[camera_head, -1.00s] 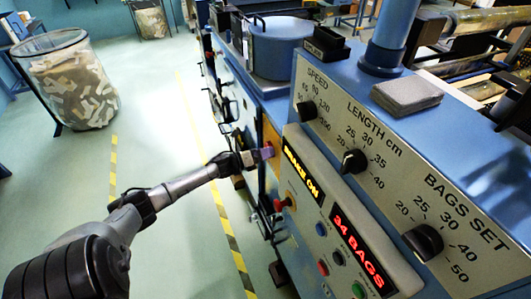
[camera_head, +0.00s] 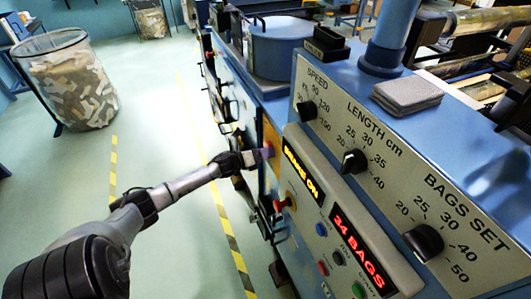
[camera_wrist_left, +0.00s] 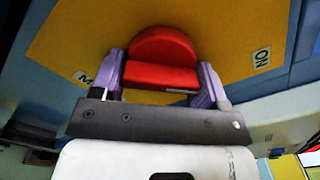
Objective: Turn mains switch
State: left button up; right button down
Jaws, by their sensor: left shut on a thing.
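The mains switch is a red knob (camera_wrist_left: 160,58) on a yellow plate (camera_wrist_left: 70,35), seen close up in the left wrist view. An ON label (camera_wrist_left: 262,57) is on the plate at the right, and a partly hidden label starting with M (camera_wrist_left: 81,77) is at the left. My left gripper (camera_wrist_left: 162,75) is shut on the red knob, one purple finger on each side. In the head view my left gripper (camera_head: 262,154) reaches the machine's side panel, where the knob is mostly hidden. My right gripper is not in view.
A blue machine panel carries black dials, including the bags set dial (camera_head: 424,242), and a lit BRAKE ON display (camera_head: 303,175). A red button (camera_head: 285,203) sits close below my left gripper. A scrap bin (camera_head: 68,80) stands on the open floor at left.

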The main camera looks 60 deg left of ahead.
pick_arm(q)
jog(key=shift+n, duration=0.3)
jog(key=n+p, duration=0.1)
jog(key=n, duration=0.1)
jog(key=shift+r+n, duration=0.15)
jog(key=shift+n, duration=0.25)
jog(key=n+p, duration=0.2)
jog(key=n, duration=0.3)
jog(key=shift+d+r+n, duration=0.1)
jog(key=shift+r+n, duration=0.05)
jog(key=shift+n, duration=0.15)
jog(key=n+p, duration=0.1)
jog(key=n, duration=0.5)
jog(key=shift+r+p, duration=0.1)
jog(key=shift+p, duration=0.25)
jog(key=shift+n, duration=1.3)
jog(key=shift+n+p, duration=0.3)
